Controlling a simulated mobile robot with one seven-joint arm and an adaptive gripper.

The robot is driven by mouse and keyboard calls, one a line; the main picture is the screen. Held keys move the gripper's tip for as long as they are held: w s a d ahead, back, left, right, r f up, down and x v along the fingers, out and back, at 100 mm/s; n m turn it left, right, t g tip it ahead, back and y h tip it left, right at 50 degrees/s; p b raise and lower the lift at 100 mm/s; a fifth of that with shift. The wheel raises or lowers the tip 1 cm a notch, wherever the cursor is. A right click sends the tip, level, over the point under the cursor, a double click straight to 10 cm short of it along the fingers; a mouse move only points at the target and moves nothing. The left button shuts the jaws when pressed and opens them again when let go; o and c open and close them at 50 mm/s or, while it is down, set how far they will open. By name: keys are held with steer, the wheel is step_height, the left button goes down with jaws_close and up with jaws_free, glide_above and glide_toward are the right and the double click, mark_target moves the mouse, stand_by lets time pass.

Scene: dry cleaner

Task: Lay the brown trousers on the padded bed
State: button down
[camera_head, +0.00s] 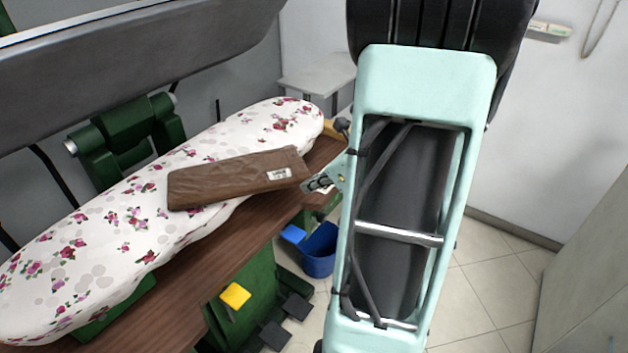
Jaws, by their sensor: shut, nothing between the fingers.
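The brown trousers (225,181) are folded into a flat strip with a small white label near the right end. They lie across the padded bed (120,226), which has a white cover with pink flowers. Their right end reaches past the bed's near edge, over the wooden board. My gripper (309,186) is just right of the trousers' right end, shut with nothing in it. It is close to the cloth; I cannot tell whether it touches. My pale green arm link hides what is behind it on the right.
A dark press head (130,62) hangs over the back of the bed. The wooden board (187,285) runs along the bed's near side. A blue bin (321,250) stands on the floor below. A grey stand (318,74) is behind. Tiled floor (489,295) is clear at the right.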

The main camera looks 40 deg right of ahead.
mark_target(267, 182)
steer(key=w+a+f, duration=0.1)
steer(key=w, duration=0.1)
steer(key=w+f, duration=0.2)
steer(key=w+a+f, duration=0.1)
steer(key=w, duration=0.2)
steer(key=shift+w+a+f+p, duration=0.1)
steer(key=shift+a+f+p, duration=0.05)
steer(key=shift+a+p, duration=0.2)
steer(key=shift+w, duration=0.4)
steer(key=w, duration=0.1)
steer(key=w+a, duration=0.1)
steer(key=w, duration=0.2)
steer(key=shift+a+f+b, duration=0.1)
steer(key=shift+a+b, duration=0.2)
steer(key=shift+b, duration=0.05)
steer(key=shift+s, duration=0.1)
